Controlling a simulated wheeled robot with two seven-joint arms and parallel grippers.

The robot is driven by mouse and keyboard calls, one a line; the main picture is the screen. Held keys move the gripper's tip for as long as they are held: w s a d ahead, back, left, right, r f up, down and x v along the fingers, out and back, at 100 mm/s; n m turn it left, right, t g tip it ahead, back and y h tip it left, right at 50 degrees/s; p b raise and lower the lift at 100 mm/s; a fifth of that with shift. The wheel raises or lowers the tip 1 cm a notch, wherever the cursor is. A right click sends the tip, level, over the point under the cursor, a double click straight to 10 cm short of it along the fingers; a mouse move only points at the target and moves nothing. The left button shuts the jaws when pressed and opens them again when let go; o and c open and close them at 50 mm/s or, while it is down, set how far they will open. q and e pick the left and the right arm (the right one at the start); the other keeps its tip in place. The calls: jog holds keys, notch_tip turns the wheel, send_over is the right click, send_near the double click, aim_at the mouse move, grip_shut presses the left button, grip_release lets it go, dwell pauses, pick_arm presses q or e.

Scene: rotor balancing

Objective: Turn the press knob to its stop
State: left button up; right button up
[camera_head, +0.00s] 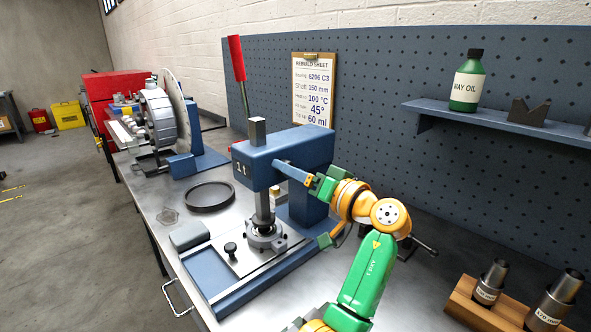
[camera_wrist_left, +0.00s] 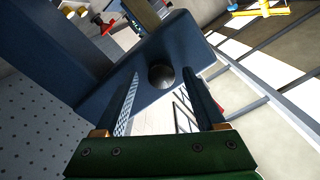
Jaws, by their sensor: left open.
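The blue bench press (camera_head: 300,147) stands on the workbench, with a vertical ram (camera_head: 262,207) and a red-handled lever (camera_head: 237,60). In the left wrist view, a dark round knob (camera_wrist_left: 161,75) sits on a blue face of the press, between the two finger ends. Whether the fingers touch it cannot be told. A small black knob (camera_head: 230,248) stands on the press base plate. My right gripper is not in view.
A dark ring (camera_head: 209,197) lies left of the press, and a balancing machine (camera_head: 160,118) stands behind it. A wooden block (camera_head: 482,308) with metal sleeves is at the front right. A shelf (camera_head: 500,121) holds a green oil bottle (camera_head: 467,82).

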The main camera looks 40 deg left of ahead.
pick_arm(q)
jog(key=shift+s, duration=0.1)
grip_shut()
jog(key=shift+r, duration=0.1)
jog(key=shift+m+p, duration=7.75)
jog(key=shift+m, duration=1.25)
grip_release()
